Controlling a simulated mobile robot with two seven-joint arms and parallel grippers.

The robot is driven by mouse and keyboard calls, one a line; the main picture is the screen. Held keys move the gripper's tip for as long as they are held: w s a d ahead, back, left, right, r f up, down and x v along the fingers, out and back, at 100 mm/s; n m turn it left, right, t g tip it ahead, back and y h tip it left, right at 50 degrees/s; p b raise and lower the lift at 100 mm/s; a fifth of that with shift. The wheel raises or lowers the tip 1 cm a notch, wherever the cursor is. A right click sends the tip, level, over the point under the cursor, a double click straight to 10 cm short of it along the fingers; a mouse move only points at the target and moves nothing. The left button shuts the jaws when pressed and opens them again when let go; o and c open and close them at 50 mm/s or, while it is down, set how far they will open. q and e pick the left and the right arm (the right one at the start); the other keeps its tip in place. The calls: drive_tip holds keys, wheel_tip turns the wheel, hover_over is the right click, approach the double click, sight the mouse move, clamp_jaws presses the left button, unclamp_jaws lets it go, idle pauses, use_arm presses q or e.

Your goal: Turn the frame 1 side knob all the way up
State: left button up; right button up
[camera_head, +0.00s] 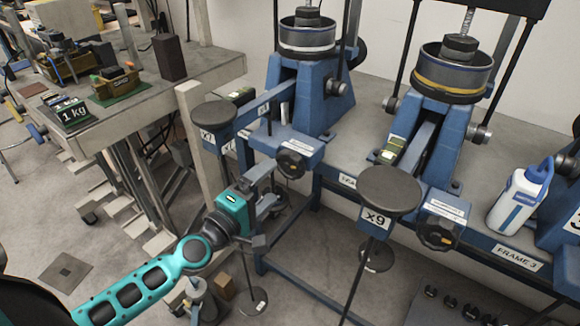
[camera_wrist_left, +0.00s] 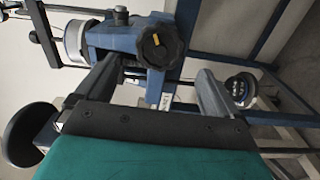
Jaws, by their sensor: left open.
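The left blue lever frame (camera_head: 298,100) stands on the bench; its own number is not readable. Its dark lobed side knob (camera_head: 291,163) is on a blue box at its front lower edge. In the left wrist view the knob (camera_wrist_left: 160,45) carries a yellow mark. My left gripper (camera_head: 272,188) is open and empty, just below and left of the knob in the head view. In the wrist view its fingers (camera_wrist_left: 157,72) lie apart, with the knob beyond the tips, roughly between them; no contact shows. My right gripper is not in view.
A second lever frame (camera_head: 450,100) with its knob (camera_head: 436,235) stands to the right. A white-and-blue bottle (camera_head: 518,200) stands on the bench. A side table (camera_head: 150,105) holds weights.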

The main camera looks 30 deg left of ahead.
sight(287, 167)
use_arm(q)
drive_tip(key=w+n, duration=0.1)
drive_tip(key=w, duration=0.1)
drive_tip(key=w+n+p, duration=0.1)
drive_tip(key=w, duration=0.2)
drive_tip(key=w+d+n, duration=0.1)
drive_tip(key=w, duration=0.1)
drive_tip(key=shift+w+d, duration=0.1)
drive_tip(key=shift+w, duration=0.45)
drive_tip(key=shift+c, duration=0.3)
drive_tip(key=c, duration=1.3)
